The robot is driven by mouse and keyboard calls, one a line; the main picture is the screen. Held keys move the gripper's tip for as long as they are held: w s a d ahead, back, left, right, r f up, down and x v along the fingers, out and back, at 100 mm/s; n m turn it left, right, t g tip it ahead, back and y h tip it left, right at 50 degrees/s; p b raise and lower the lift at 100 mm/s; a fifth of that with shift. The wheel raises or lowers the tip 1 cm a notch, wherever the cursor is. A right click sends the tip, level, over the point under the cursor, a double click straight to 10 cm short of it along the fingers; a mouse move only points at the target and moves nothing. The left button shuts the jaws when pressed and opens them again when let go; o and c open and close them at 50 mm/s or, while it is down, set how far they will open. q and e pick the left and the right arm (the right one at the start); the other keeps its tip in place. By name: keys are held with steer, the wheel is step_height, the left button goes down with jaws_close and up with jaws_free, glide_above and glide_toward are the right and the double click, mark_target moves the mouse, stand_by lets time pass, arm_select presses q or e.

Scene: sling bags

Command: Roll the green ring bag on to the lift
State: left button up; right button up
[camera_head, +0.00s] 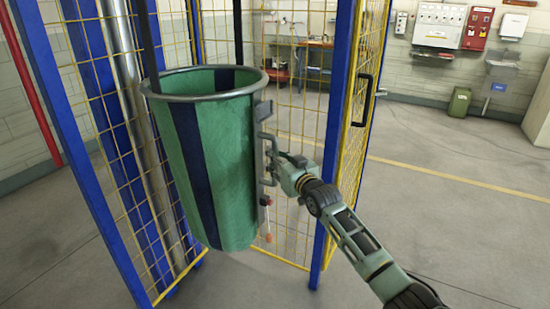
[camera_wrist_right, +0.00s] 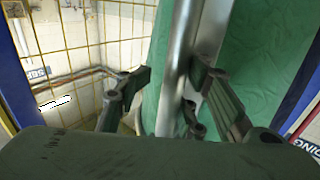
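The green ring bag (camera_head: 228,165) is a tall green bucket with dark blue stripes and a grey metal ring (camera_head: 215,94) at its top. It hangs upright from black straps, its bottom above the floor, at the front of a blue-framed yellow mesh cage that may be the lift (camera_head: 340,120). My right gripper (camera_head: 268,160) is at the bag's right side, beside its metal bracket. In the right wrist view, the fingers of my right gripper (camera_wrist_right: 168,85) are spread on both sides of an upright metal bar (camera_wrist_right: 178,70) against the green cloth (camera_wrist_right: 245,60). My left gripper is out of view.
The cage's mesh door (camera_head: 362,110) with a black handle stands right of the bag, close to my right arm. Grey floor is clear to the right. A green bin (camera_head: 459,102) and wall boxes (camera_head: 438,25) are far back.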

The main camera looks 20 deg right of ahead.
steer(key=shift+o, duration=0.6)
steer(key=shift+d+f, duration=0.2)
steer(key=shift+a, duration=0.1)
steer(key=shift+s+a+r, duration=0.1)
steer(key=shift+a, duration=0.1)
steer(key=s+d, duration=0.1)
steer(key=s, duration=1)
steer(key=shift+s, duration=0.4)
